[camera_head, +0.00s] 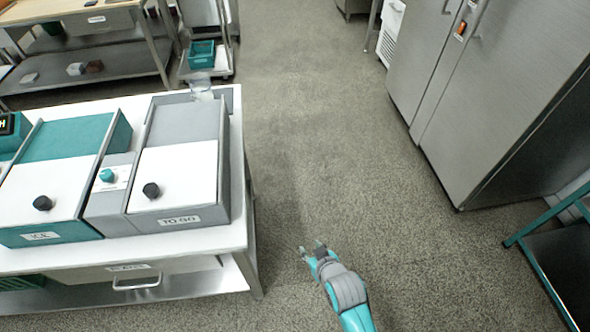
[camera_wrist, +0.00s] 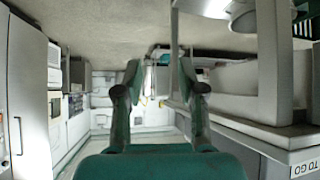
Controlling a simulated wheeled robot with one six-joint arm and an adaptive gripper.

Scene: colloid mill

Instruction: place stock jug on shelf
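My gripper (camera_head: 312,248) is over the open floor to the right of the white table, in the head view. Its fingers are apart with nothing between them, as the wrist view (camera_wrist: 160,80) also shows. A small clear vessel (camera_head: 201,87) stands at the table's far edge behind the grey TO GO bin; it may be the stock jug, but I cannot tell. My gripper is well away from it. A low metal shelf (camera_head: 120,68) shows under the bench at the upper left; I cannot tell whether it is the task's shelf.
The white table (camera_head: 237,200) holds a teal ICE bin (camera_head: 50,185) and the grey TO GO bin (camera_head: 180,165). A steel cabinet (camera_head: 490,80) stands at the right. A teal-framed rack (camera_head: 540,262) is at the lower right. The floor aisle (camera_head: 310,120) between is clear.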

